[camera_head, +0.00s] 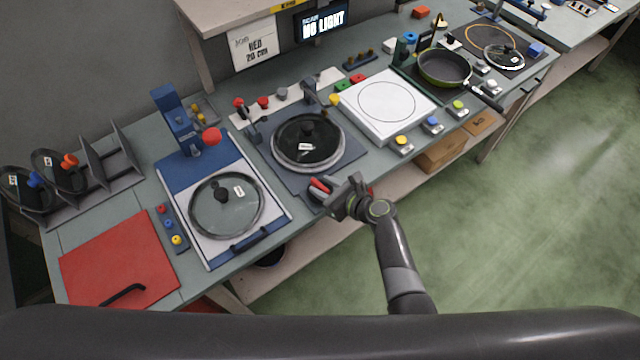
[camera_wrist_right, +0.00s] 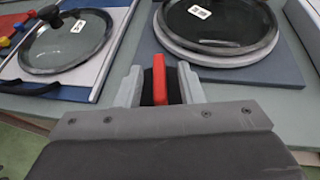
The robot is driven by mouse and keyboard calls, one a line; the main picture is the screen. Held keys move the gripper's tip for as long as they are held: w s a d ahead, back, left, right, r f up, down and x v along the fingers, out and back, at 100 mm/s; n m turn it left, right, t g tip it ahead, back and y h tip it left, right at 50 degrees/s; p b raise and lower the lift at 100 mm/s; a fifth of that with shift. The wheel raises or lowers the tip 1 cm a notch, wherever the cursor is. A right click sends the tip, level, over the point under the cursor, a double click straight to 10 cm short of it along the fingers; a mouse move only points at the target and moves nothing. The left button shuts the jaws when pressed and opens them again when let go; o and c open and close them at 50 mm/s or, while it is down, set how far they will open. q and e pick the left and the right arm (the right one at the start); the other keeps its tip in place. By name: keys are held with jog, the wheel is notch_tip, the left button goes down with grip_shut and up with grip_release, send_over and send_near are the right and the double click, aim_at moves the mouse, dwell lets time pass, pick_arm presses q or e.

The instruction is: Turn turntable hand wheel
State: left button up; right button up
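The turntable (camera_head: 341,150) stands near the middle of the bench, with a round glass lid (camera_head: 290,150) with a dark knob on it; its light disc edge also shows at the top of the right wrist view (camera_wrist_right: 212,54). The hand wheel is at the turntable's front edge, mostly hidden by my right gripper (camera_head: 326,193). Its red handle (camera_wrist_right: 159,78) stands between the two grey fingers in the right wrist view, with dark gaps on both sides. The right gripper looks open around the handle. My left gripper is not in view.
Left of the turntable is a blue press station with a glass lid (camera_head: 226,205) and a button strip (camera_head: 169,224). A red board (camera_head: 120,262) lies at the far left. A white scale-like plate (camera_head: 386,104) and a green pan (camera_head: 444,68) are to the right. Open floor lies in front.

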jog(key=shift+x, duration=0.9)
jog(key=shift+c, duration=0.4)
grip_shut()
